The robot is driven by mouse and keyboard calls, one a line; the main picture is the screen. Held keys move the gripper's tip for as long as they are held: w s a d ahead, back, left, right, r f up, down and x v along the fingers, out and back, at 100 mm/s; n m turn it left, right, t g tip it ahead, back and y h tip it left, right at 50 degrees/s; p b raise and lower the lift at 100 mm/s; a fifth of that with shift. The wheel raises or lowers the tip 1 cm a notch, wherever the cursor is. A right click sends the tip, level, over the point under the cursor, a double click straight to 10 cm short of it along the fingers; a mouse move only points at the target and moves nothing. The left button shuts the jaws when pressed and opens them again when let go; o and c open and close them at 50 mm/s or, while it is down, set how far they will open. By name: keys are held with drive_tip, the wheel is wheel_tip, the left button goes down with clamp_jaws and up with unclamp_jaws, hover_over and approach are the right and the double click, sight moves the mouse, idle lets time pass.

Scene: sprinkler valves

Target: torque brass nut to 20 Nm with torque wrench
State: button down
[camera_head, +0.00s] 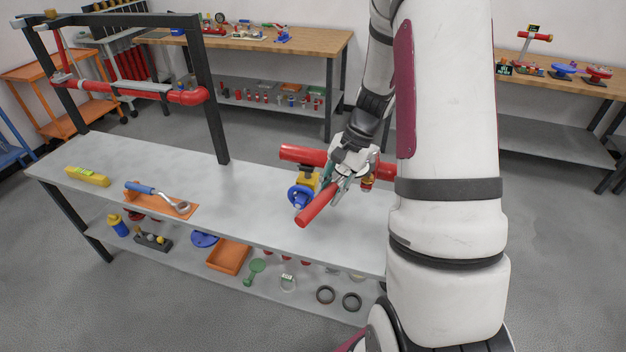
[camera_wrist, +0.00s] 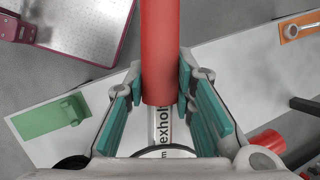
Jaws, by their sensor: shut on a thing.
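My gripper (camera_head: 342,184) is at the right end of the bench, shut on a red cylinder (camera_head: 318,204). In the wrist view the red cylinder (camera_wrist: 161,50) sits between the teal finger pads (camera_wrist: 160,100). I cannot tell what it belongs to. A small brass part (camera_head: 367,183), possibly the brass nut, shows below the red pipe (camera_head: 303,155), just right of my gripper and partly hidden.
A blue handwheel (camera_head: 298,196) and yellow body (camera_head: 309,179) stand close left of my gripper. A yellow tool (camera_head: 88,176) lies at the bench's far left. A black frame (camera_head: 210,90) with red piping rises behind. The bench top (camera_head: 235,190) is clear in its middle.

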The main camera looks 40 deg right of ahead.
drive_tip(key=shift+s+d+f+b, duration=0.1)
drive_tip(key=shift+f+b, duration=0.05)
drive_tip(key=shift+f, duration=0.8)
drive_tip(key=shift+s+f+b, duration=0.1)
drive_tip(key=shift+f+b, duration=0.05)
drive_tip(key=shift+f, duration=0.75)
drive_tip(key=shift+w+a+m+t+b, duration=0.1)
drive_tip(key=shift+w+m+t+b, duration=0.2)
drive_tip(key=shift+w+m, duration=0.45)
drive_tip(key=shift+w+a+m+t+b, duration=0.15)
drive_tip(key=shift+w+m+b, duration=0.3)
drive_tip(key=shift+w, duration=0.6)
drive_tip(key=shift+w+a+m+t+h+b, duration=0.15)
drive_tip(key=shift+w+m+t+b, duration=0.15)
drive_tip(key=shift+w+m, duration=0.5)
drive_tip(key=shift+w+a+m+t+h+b, duration=0.15)
drive_tip(key=shift+w+m+b, duration=0.2)
drive_tip(key=shift+w, duration=0.7)
drive_tip(key=shift+w+d+f+m+t+b, duration=0.1)
drive_tip(key=shift+w+d+m+t+b, duration=0.1)
drive_tip(key=shift+w+m, duration=0.3)
drive_tip(key=shift+w+d+m+t+b, duration=0.1)
drive_tip(key=shift+w+m+b, duration=0.15)
drive_tip(key=shift+w, duration=0.4)
drive_tip(key=shift+s+a+n+p, duration=0.2)
drive_tip(key=shift+s+n+p, duration=0.25)
drive_tip(key=shift+s, duration=0.35)
